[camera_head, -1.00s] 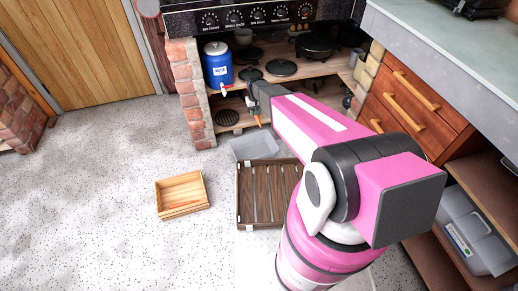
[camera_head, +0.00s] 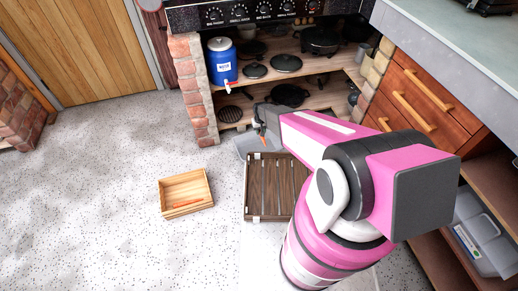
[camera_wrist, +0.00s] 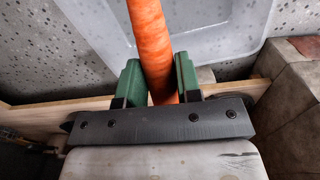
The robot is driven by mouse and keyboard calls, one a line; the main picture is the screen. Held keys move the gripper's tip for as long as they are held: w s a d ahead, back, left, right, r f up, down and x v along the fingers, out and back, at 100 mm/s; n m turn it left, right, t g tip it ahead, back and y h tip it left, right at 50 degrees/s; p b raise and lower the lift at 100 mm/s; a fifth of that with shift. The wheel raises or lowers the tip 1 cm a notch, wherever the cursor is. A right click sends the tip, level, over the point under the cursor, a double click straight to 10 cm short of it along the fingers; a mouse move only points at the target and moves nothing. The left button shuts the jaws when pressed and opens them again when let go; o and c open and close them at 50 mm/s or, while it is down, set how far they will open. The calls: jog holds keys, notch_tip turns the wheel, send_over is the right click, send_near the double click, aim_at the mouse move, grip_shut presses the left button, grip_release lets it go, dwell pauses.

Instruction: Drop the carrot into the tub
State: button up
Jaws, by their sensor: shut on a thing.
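My gripper (camera_wrist: 159,78) is shut on an orange carrot (camera_wrist: 149,30), whose shaft stands out between the two green fingers in the wrist view. In the head view the carrot (camera_head: 263,132) hangs at my gripper (camera_head: 261,123), small and partly hidden by the arm. The tub (camera_head: 243,149) is a pale translucent grey box on the floor in front of the brick plinth. In the wrist view the tub (camera_wrist: 225,32) lies beyond the fingers, with the carrot across part of it. My arm and gripper hide part of the tub in the head view.
A dark slatted crate (camera_head: 250,213) stands just in front of the tub. A light wooden box (camera_head: 176,212) with an orange item stands to the left. The brick plinth (camera_head: 203,120) and shelf (camera_head: 235,124) rise close behind.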

jog(key=shift+f, duration=1.95)
jog(key=o, duration=1)
jog(key=shift+r, duration=0.1)
